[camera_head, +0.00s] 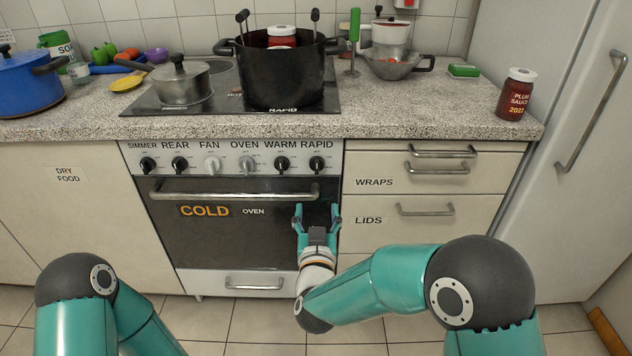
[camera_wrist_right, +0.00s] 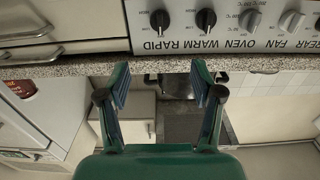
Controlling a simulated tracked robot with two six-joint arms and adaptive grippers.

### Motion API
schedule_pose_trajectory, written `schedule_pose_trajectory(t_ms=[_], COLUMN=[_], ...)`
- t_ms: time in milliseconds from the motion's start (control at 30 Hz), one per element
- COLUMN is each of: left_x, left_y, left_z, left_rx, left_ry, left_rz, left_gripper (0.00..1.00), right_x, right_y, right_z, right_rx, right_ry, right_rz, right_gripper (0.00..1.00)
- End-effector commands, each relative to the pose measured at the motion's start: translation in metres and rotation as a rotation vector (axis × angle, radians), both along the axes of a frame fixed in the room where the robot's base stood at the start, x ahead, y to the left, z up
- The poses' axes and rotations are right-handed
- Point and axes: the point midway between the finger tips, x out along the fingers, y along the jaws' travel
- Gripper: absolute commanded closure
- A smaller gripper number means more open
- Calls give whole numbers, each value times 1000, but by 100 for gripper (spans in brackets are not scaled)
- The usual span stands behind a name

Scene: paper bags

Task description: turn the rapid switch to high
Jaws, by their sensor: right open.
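The rapid switch (camera_head: 317,163) is a black knob at the right end of the stove's white control panel, under the printed word RAPID. In the right wrist view, where the panel appears upside down, the rapid switch (camera_wrist_right: 160,19) is near the top, in line with the gap between my fingers. Its setting is too small to tell in the head view. My right gripper (camera_head: 317,210) is open and empty, below the switch in the head view and apart from it. The open fingers also show in the right wrist view (camera_wrist_right: 160,76). My left gripper is out of view.
The black warm knob (camera_head: 282,164) is beside the rapid switch on the left, with several more knobs beyond. The oven door handle (camera_head: 235,196) runs below the panel. A large black pot (camera_head: 280,75) stands on the hob above. Drawer handles (camera_head: 425,210) protrude to the right.

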Motion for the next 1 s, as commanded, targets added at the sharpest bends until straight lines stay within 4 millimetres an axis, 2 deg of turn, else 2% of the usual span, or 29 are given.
schedule_pose_trajectory(t_ms=[167,800,1000], left_x=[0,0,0], left_y=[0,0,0], left_z=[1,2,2], left_rx=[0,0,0], left_ry=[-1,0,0], left_rz=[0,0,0], left_gripper=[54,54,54], right_x=[17,133,155], right_y=[0,0,1], right_z=[2,0,0], right_rx=[0,0,-1], right_ry=[-5,-2,-2], right_rz=[-3,-2,0], right_gripper=[34,34,34])
